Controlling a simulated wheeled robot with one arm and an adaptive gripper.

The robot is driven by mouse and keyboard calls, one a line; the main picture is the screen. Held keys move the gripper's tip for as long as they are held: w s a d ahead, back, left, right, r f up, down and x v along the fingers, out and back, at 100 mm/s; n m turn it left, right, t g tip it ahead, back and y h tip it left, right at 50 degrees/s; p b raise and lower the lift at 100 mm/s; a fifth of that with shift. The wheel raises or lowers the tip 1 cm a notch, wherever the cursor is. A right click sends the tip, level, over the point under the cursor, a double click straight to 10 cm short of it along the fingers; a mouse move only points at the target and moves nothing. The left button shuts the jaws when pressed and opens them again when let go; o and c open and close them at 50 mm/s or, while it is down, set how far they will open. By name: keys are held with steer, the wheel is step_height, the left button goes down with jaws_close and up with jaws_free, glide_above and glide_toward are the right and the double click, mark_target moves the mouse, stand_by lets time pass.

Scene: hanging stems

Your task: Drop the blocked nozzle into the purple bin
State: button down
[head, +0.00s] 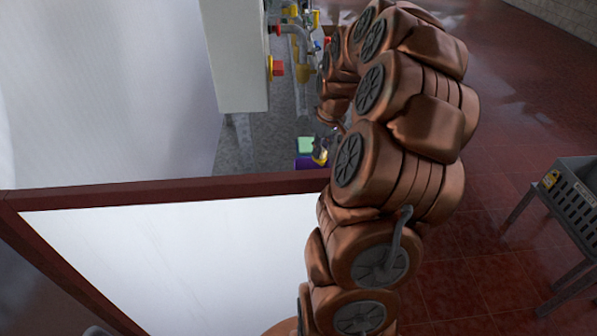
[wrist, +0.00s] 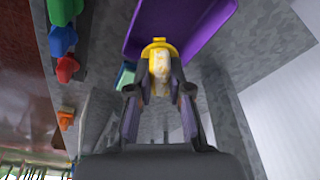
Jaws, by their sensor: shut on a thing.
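My gripper (wrist: 160,95) is shut on a yellow and whitish nozzle (wrist: 159,62) in the wrist view. The nozzle's yellow end points toward the purple bin (wrist: 205,35), whose wall and inside show just beyond it. I cannot tell whether the nozzle is over the bin's opening or still short of it. In the head view the purple bin (head: 303,162) shows only as a small patch beside the yellow nozzle (head: 320,156), mostly hidden by the dark red edge and my arm.
A green object (head: 305,145) is beside the bin. Pipes with yellow and red fittings (head: 277,68) are by a grey cabinet (head: 232,55). In the wrist view, green, blue and red pieces (wrist: 65,40) line the left. A grey perforated crate (head: 572,190) stands at right.

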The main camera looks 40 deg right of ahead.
mark_target(320, 163)
steer(key=shift+w+f, duration=0.1)
steer(key=shift+w, duration=0.1)
steer(key=shift+f+p, duration=0.4)
steer(key=shift+f, duration=2.5)
steer(key=c, duration=1)
jaws_free()
steer(key=shift+r, duration=0.15)
steer(key=r, duration=0.3)
steer(key=s+r, duration=0.1)
steer(key=r, duration=0.3)
steer(key=s+r, duration=0.1)
steer(key=r, duration=0.2)
steer(key=shift+s+a+r, duration=0.15)
steer(key=shift+r, duration=0.25)
steer(key=shift+s+r, duration=0.1)
steer(key=shift+r, duration=0.3)
